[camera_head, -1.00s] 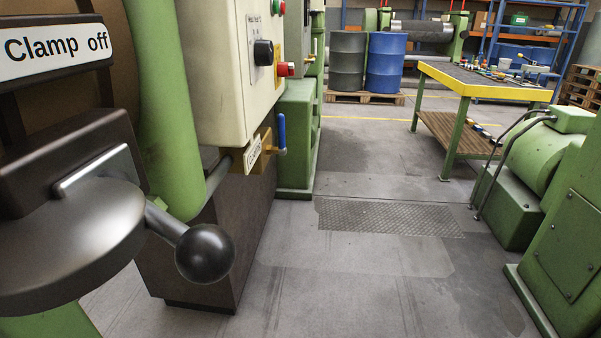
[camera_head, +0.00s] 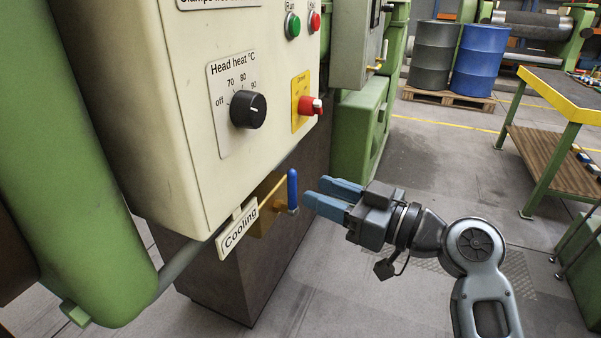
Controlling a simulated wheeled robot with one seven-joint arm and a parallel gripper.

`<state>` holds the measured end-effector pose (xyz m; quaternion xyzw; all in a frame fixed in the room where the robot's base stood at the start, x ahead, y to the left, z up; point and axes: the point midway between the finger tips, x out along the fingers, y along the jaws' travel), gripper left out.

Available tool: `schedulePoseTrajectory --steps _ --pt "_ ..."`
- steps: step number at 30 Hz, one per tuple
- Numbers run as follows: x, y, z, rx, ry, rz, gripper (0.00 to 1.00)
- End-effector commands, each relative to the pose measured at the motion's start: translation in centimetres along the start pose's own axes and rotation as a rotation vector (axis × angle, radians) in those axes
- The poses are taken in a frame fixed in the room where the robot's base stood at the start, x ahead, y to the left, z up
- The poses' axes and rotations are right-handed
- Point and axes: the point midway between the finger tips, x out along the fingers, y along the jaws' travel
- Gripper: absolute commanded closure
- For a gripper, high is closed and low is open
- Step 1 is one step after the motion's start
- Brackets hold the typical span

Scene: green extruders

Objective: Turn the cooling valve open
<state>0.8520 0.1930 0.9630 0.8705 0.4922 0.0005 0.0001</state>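The cooling valve has a blue lever handle (camera_head: 292,189) that stands upright on a brass-coloured body (camera_head: 268,203) under the cream control box. A white tag reading "Cooling" (camera_head: 240,229) hangs to the left of it. My gripper (camera_head: 322,194) comes in from the right, level with the lever. Its two blue fingers are apart with a gap between them, and they point left at the lever. The fingertips look close to the handle, with a small gap in the picture; nothing is between them.
The cream control box (camera_head: 165,110) sits just above and left of the valve, with a black head heat knob (camera_head: 248,109) and a red switch (camera_head: 311,106). A thick green pipe (camera_head: 85,190) is at left. A yellow-edged workbench (camera_head: 560,95) stands at right; floor between is clear.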

Motion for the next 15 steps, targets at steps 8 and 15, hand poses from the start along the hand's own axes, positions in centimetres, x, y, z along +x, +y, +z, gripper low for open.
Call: schedulePoseTrajectory --steps 8,15 --pt "4.3 -0.1 -0.1 0.001 -0.001 -0.001 0.60" --pt "6.5 0.0 0.0 0.001 -0.001 0.001 0.60"
